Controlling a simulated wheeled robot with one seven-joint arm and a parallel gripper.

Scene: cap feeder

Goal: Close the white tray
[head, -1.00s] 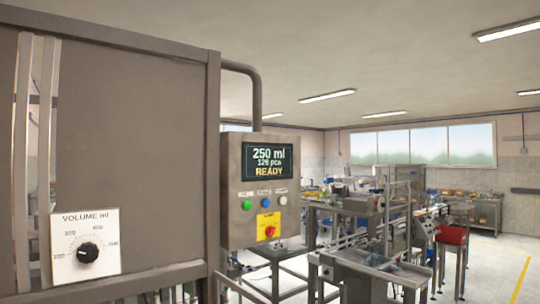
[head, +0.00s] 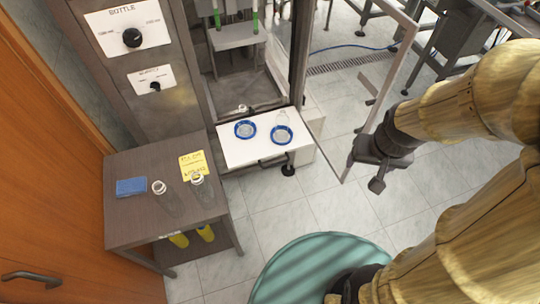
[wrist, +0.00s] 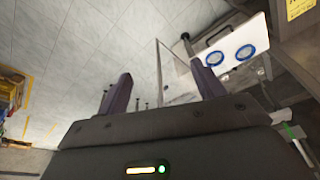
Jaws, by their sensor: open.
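The white tray (head: 262,150) sticks out of the front of the machine, in the middle of the head view. Two blue rings are on it, the left (head: 245,130) and the right (head: 282,134); a clear bottle seems to stand at the right one. A dark handle (head: 275,160) is at its front edge. My gripper (head: 364,172) is open and empty, to the right of the tray and apart from it, by the open door panel. In the wrist view the tray (wrist: 250,30) is at the upper right, beyond my gripper's fingers (wrist: 165,90).
A clear door panel (head: 375,90) stands open between the tray and my arm. A brown side table (head: 135,220) at the left holds clear bottles (head: 200,190), a blue block (head: 131,187) and a yellow note (head: 194,165). The tiled floor in front of the tray is open.

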